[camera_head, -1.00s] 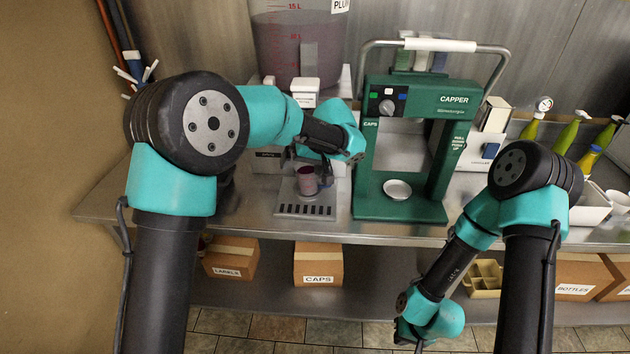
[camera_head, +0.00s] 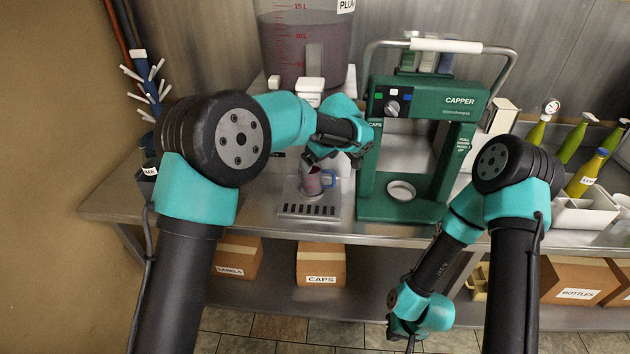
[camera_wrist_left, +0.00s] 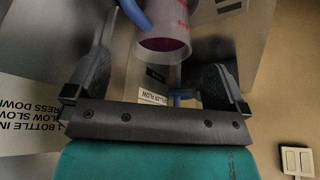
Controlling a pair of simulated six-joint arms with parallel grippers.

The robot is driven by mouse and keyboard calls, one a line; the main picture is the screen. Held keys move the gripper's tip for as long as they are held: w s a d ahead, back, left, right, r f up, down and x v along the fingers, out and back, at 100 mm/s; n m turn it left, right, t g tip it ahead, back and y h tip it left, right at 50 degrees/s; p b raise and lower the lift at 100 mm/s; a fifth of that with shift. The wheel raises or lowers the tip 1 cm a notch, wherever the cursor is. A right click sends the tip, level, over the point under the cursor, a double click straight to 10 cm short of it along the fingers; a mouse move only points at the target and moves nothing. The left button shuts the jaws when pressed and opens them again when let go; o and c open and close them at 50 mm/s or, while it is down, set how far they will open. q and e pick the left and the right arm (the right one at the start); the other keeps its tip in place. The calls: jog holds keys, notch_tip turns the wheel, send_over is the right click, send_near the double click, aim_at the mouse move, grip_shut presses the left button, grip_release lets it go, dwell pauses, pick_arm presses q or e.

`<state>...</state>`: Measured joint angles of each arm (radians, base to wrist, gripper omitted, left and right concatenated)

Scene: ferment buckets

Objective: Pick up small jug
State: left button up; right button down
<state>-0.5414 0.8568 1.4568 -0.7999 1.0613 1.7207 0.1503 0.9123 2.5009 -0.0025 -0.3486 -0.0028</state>
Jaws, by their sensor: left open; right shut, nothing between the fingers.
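The small jug (camera_head: 312,183), with plum-coloured contents and a blue handle, is at the drip tray (camera_head: 308,210) below the fermenter spout. My right gripper (camera_head: 408,338) is shut and empty, low in front of the bench.
A large fermenter of plum liquid (camera_head: 303,50) stands behind the tray. The green capper (camera_head: 366,180) stands close on the right, with a white dish (camera_head: 401,191) on its base. Green bottles (camera_head: 570,143) are at far right. A rack with white pegs (camera_head: 140,75) is at left.

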aim_at(318, 179)
pick_arm(q)
jog(key=shift+x, duration=1.2)
jog(key=shift+x, duration=2.6)
jog(key=shift+s+a, duration=0.15)
jog(key=shift+a, duration=0.05)
jog(key=c, duration=1.1)
jog(key=shift+r, duration=0.1)
